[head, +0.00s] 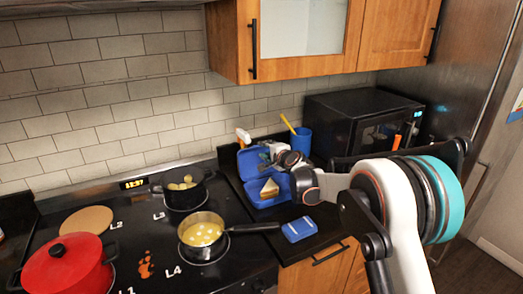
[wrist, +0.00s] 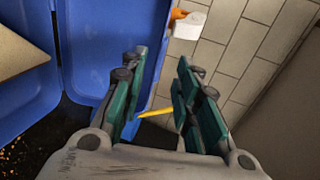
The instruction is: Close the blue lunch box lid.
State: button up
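The blue lunch box (head: 268,202) stands open on the dark counter, with a sandwich wedge (head: 269,188) in its base. Its lid (head: 249,160) is raised at the back, partly hidden by my gripper (head: 272,154). In the wrist view the lid (wrist: 90,45) is the blue panel beside the base (wrist: 28,100), and the sandwich shows at the left edge. My gripper (wrist: 162,100) is open, its two fingers apart with nothing held between them. The left finger overlaps the lid in the picture; I cannot tell whether they touch.
A blue cup (head: 301,142) with a yellow stick and a black microwave (head: 360,120) stand to the right. A small blue box (head: 300,229) lies in front. The stove at left holds a saucepan (head: 202,235), a black pot (head: 184,192) and a red pot (head: 66,265).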

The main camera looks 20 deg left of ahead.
jog(key=shift+b+x, duration=0.3)
jog(key=shift+x, duration=2.15)
jog(key=shift+c, duration=0.5)
grip_shut()
